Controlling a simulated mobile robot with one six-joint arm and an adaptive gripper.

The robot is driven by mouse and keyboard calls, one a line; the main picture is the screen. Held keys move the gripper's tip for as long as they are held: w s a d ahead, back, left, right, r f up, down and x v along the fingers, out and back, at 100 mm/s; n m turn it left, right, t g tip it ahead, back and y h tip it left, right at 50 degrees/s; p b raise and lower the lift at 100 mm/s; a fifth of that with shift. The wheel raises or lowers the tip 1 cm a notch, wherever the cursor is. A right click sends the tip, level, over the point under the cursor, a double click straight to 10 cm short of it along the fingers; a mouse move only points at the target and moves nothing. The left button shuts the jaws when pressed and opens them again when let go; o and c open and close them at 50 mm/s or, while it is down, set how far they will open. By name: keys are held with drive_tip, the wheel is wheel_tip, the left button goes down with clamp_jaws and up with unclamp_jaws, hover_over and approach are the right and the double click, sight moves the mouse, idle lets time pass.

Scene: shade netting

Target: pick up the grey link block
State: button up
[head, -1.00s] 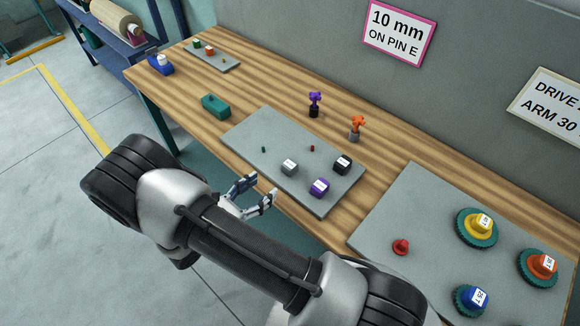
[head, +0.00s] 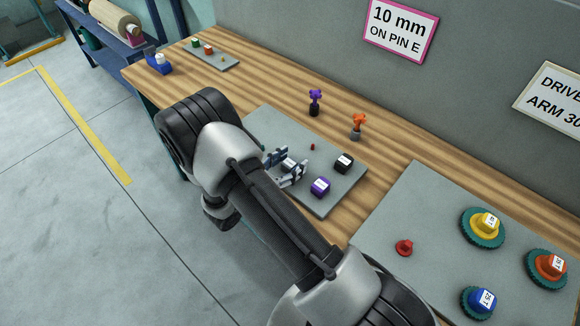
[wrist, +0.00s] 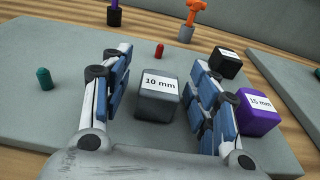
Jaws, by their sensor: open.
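The grey link block (wrist: 157,98), with a white "10 mm" label on top, sits on the grey plate (wrist: 50,60) in the wrist view. My gripper (wrist: 160,90) is open, with one blue-padded finger on each side of the block.
A purple block (wrist: 258,112) labelled "15 mm" stands just right of the right finger, with a black block (wrist: 224,64) behind it. A red pin (wrist: 159,50) and a green pin (wrist: 44,78) stand on the plate.

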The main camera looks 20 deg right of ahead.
drive_tip(key=shift+c, duration=0.5)
clamp_jaws()
